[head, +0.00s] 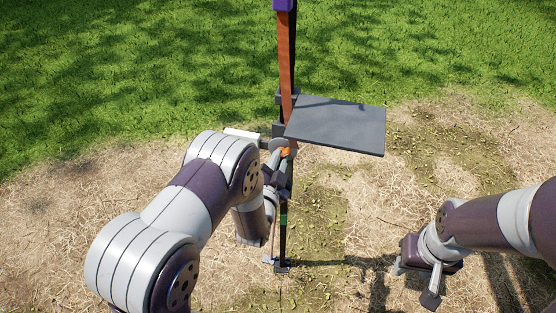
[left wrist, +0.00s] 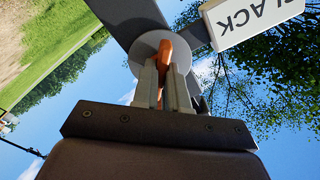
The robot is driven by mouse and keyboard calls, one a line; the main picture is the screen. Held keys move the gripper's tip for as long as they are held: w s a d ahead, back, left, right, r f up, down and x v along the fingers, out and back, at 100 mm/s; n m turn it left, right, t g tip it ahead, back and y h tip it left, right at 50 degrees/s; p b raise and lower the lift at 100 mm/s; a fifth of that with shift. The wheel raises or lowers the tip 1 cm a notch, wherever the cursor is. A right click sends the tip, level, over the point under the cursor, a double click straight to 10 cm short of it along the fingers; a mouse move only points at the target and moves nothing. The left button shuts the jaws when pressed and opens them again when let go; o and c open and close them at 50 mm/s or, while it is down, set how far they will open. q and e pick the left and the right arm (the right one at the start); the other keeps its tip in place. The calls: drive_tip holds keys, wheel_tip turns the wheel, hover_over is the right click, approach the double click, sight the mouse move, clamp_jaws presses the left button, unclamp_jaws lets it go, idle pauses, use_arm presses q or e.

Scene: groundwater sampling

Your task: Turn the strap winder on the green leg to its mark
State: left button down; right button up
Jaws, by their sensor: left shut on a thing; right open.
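The strap winder shows in the left wrist view as a round grey disc (left wrist: 147,46) with an orange handle (left wrist: 174,52). My left gripper (left wrist: 165,85) is shut on the orange handle, with one finger on each side. In the head view the orange handle (head: 286,152) is partly hidden by my left gripper (head: 279,165). The winder sits on a dark upright leg with a green band (head: 284,220). I cannot make out a mark. My right gripper (head: 416,282) is open and empty, low at the right.
An orange-brown strap (head: 287,60) runs up the leg to a purple part (head: 283,5). A flat dark grey plate (head: 338,127) juts right from the leg, just above the winder. Dry ground between the leg and my right gripper is clear.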

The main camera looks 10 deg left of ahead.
use_arm(q)
drive_tip(key=shift+n, duration=0.7)
drive_tip(key=n, duration=0.7)
drive_tip(key=shift+b, duration=0.4)
drive_tip(key=c, duration=1.1)
unclamp_jaws()
drive_tip(key=shift+s, duration=0.1)
drive_tip(key=s, duration=1.2)
drive_tip(key=shift+s+a+p, duration=0.2)
drive_tip(key=shift+s+p, duration=0.1)
drive_tip(key=shift+p, duration=0.05)
drive_tip(key=shift+w, duration=0.1)
